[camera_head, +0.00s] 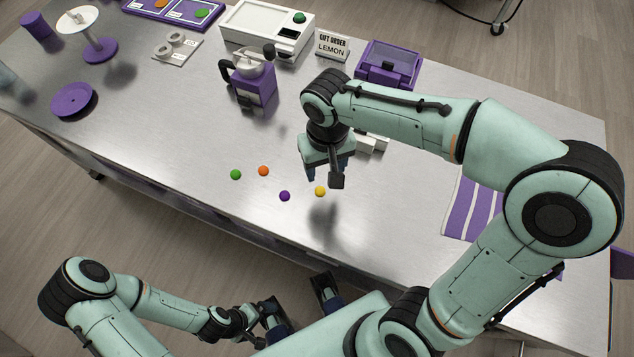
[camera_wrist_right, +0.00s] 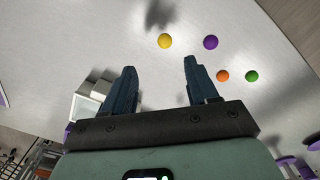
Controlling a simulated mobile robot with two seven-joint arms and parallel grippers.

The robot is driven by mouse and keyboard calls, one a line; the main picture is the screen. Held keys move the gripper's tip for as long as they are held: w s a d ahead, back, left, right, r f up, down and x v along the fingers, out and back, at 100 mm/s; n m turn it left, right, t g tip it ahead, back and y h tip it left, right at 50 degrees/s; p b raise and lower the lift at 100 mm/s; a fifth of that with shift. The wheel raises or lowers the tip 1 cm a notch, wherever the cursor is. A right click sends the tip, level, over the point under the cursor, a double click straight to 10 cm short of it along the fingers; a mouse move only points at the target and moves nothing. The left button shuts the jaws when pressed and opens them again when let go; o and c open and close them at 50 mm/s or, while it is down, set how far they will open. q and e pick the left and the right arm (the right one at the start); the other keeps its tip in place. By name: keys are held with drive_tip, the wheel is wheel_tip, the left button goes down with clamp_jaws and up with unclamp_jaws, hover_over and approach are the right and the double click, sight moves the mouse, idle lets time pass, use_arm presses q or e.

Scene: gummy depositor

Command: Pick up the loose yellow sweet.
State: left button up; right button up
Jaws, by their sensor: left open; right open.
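The loose yellow sweet (camera_head: 320,191) is a small ball on the metal table, just right of a purple sweet (camera_head: 285,196). The yellow sweet also shows in the right wrist view (camera_wrist_right: 165,41), beyond the fingertips. My right gripper (camera_head: 326,176) is above the table near the yellow sweet, with its shadow on the table below. In the right wrist view its two dark blue fingers (camera_wrist_right: 160,75) are apart with nothing between them. My left gripper (camera_head: 303,302) is open and empty, low in front of the table's near edge.
An orange sweet (camera_head: 263,171) and a green sweet (camera_head: 236,174) lie left of the yellow one. A purple jug-like machine (camera_head: 255,82), a white device (camera_head: 267,30), a "LEMON" sign (camera_head: 332,44) and a purple box (camera_head: 388,64) stand behind. A striped cloth (camera_head: 473,208) lies right. The front table is mostly clear.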

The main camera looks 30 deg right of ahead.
hover_over(320, 189)
drive_tip(key=s, duration=0.1)
drive_tip(key=f, duration=0.4)
drive_tip(key=shift+d+f+b, duration=0.3)
drive_tip(key=shift+w+a+f+b, duration=0.1)
drive_tip(key=shift+w+f+b, duration=0.05)
drive_tip(key=shift+f, duration=0.85)
drive_tip(key=shift+w+a+f+b, duration=0.1)
drive_tip(key=shift+w+f+b, duration=0.05)
drive_tip(key=shift+f, duration=0.8)
drive_tip(key=shift+w+a+f+b, duration=0.1)
drive_tip(key=shift+w+f+b, duration=0.05)
drive_tip(key=shift+f, duration=0.85)
clamp_jaws()
